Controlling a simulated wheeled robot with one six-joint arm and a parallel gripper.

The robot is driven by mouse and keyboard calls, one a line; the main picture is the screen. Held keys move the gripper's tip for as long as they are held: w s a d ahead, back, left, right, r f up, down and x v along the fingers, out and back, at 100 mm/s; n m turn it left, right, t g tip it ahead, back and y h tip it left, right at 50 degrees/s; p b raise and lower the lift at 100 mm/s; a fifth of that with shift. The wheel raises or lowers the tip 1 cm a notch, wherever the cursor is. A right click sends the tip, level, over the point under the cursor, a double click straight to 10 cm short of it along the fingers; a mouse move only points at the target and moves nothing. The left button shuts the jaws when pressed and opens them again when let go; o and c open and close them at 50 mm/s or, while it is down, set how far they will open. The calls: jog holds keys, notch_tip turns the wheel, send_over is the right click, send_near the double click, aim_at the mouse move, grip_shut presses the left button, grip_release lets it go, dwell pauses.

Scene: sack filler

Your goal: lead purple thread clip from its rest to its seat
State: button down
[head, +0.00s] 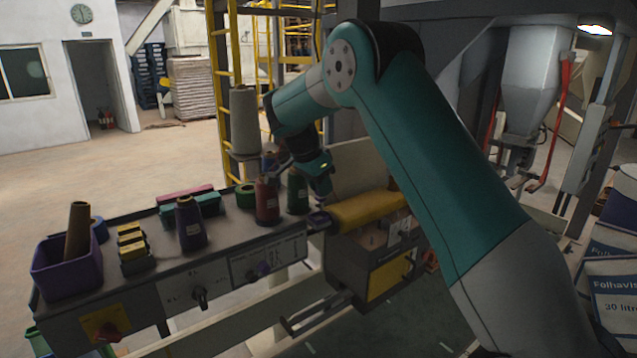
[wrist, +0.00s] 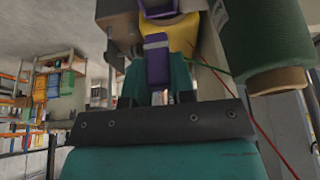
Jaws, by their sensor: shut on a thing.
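My gripper (head: 320,198) points down at the right end of the grey machine bench, beside the yellow roll-like part (head: 365,210). In the wrist view, my gripper (wrist: 157,82) is shut on the purple clip (wrist: 157,58), a small block with a pale band, held between the teal fingers. A second purple piece (wrist: 156,8) shows just beyond the clip at the top edge, in front of the yellow part; I cannot tell whether it is the seat. In the head view the clip is small and hard to separate from the dark fittings below my fingertips.
A green thread spool (wrist: 268,45) stands close at the right in the wrist view, with a red thread (wrist: 272,146) below it. In the head view, a red spool (head: 267,202), a green spool (head: 297,192) and a dark purple spool (head: 190,223) stand on the bench.

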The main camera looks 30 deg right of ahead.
jog(key=shift+s+d+f+b, duration=0.9)
jog(key=shift+s+d+b, duration=0.4)
jog(key=shift+d+b, duration=0.15)
jog(key=shift+s+d+f+b, duration=0.9)
jog(key=shift+s+d+b, duration=0.45)
jog(key=shift+d+b, duration=0.1)
jog(key=shift+s+d+f+b, duration=0.9)
jog(key=shift+s+d+b, duration=0.45)
jog(key=shift+d, duration=0.1)
jog(key=shift+w+f+b, duration=0.1)
jog(key=shift+f+b, duration=1.7)
jog(key=shift+f, duration=0.45)
jog(key=shift+r, duration=0.1)
